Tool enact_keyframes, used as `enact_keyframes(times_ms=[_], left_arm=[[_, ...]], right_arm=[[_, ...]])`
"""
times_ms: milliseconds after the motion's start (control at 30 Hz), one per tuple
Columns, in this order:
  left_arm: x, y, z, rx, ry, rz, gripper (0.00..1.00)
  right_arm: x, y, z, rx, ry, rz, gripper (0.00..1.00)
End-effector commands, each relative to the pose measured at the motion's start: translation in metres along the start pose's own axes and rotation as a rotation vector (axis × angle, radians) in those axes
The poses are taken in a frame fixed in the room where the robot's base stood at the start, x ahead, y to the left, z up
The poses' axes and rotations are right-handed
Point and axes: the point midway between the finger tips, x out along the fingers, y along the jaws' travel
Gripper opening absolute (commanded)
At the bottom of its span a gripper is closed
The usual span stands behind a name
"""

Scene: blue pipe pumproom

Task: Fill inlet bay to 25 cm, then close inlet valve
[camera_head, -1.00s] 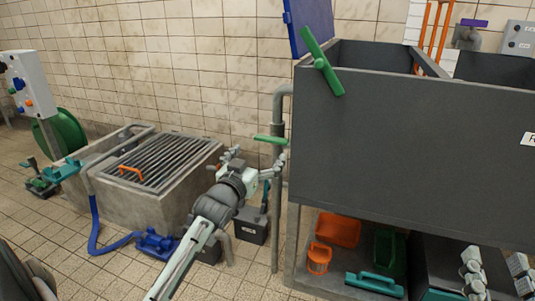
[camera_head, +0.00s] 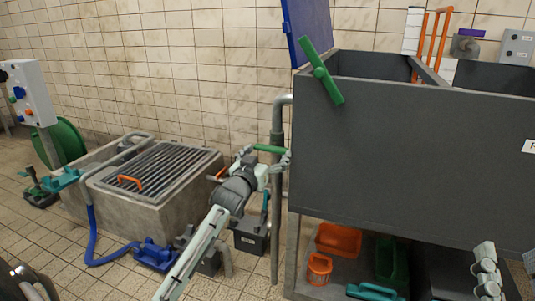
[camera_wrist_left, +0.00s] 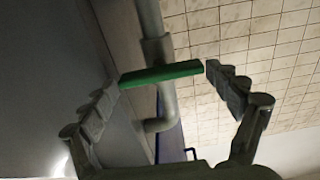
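A green lever handle (camera_head: 269,149) lies crosswise on the grey vertical pipe (camera_head: 277,190) at the left side of the grey tank (camera_head: 400,150). My left gripper (camera_head: 266,157) is at this handle. In the left wrist view my left gripper (camera_wrist_left: 163,88) is open, with the green handle (camera_wrist_left: 160,74) between its spread fingers; the right-hand finger is close to the handle's end. The tank has two bays; the left bay (camera_head: 370,64) has a white scale strip (camera_head: 412,32) at its back. No water surface shows. My right gripper (camera_head: 506,266) is low at the right edge, its fingers apart.
A second green lever (camera_head: 322,72) sits tilted on the tank's front upper left. A blue panel (camera_head: 307,30) rises behind it. Orange and green containers (camera_head: 338,240) are under the tank. A grated concrete basin (camera_head: 150,190) and blue hose (camera_head: 95,240) are at left.

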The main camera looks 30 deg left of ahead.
Motion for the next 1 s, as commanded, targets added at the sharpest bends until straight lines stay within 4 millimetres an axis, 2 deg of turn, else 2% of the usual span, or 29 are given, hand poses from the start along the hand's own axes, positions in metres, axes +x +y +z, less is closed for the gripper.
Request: enact_keyframes(times_ms=[33, 100, 233, 467, 700, 1000], left_arm=[[0.0, 0.0, 0.0, 0.0, 0.0, 0.001, 0.67], [0.0, 0.0, 0.0, 0.0, 0.0, 0.001, 0.6], [0.0, 0.0, -0.001, 0.013, 0.0, 0.001, 0.6], [0.0, 0.0, -0.003, 0.12, -0.001, 0.0, 0.6], [0.0, 0.0, -0.003, 0.241, -0.001, -0.001, 0.6], [0.0, 0.0, -0.003, 0.401, 0.0, 0.0, 0.6]], right_arm=[[0.0, 0.0, 0.0, 0.0, 0.0, 0.0, 0.4], [0.0, 0.0, 0.0, 0.0, 0.0, 0.0, 0.4], [0.001, 0.001, 0.004, -0.004, -0.03, 0.002, 0.4], [-0.01, 0.022, 0.059, -0.049, -0.326, 0.035, 0.4], [-0.046, 0.053, 0.113, -0.097, -0.649, 0.093, 0.4], [-0.111, 0.092, 0.155, -0.135, -1.016, 0.179, 0.4]])
